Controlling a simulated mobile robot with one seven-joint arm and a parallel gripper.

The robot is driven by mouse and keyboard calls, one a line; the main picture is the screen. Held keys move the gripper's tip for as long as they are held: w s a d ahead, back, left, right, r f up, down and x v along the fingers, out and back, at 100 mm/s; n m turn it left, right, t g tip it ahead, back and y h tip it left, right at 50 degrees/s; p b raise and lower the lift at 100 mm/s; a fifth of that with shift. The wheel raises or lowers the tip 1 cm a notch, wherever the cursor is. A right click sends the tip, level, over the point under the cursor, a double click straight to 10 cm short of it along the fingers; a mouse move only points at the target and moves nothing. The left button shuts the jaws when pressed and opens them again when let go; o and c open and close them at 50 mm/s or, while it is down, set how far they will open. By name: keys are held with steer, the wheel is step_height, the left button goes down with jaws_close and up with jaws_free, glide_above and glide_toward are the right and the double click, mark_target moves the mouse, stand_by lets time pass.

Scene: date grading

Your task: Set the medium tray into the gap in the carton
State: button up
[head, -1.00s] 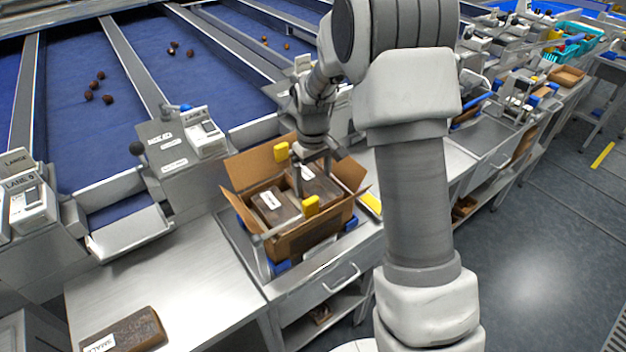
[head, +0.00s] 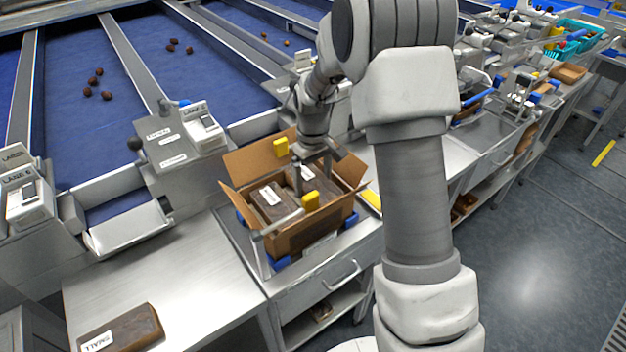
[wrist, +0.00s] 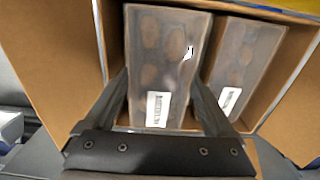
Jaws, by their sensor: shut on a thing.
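My gripper (head: 313,170) is inside the open cardboard carton (head: 305,238), its fingers down either side of a brown, lidded tray of dates. I take this held tray (wrist: 163,60) to be the medium tray; its white label is too blurred to read surely. It also shows at the right of the carton in the head view (head: 322,188). A second similar tray (wrist: 243,60) stands beside it, with a narrow gap between them; in the head view it is the left one (head: 282,211). The held tray's underside is hidden, so I cannot tell whether it touches the carton floor.
The carton's flaps stand open. A lane scale (head: 200,130) stands behind.

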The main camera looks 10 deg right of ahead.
steer(key=shift+f+b, duration=0.65)
steer(key=shift+f, duration=0.35)
stand_by(0.4)
steer(key=o, duration=1.2)
steer(key=shift+r, duration=0.15)
steer(key=shift+r+p, duration=4.15)
steer(key=shift+r, duration=1.75)
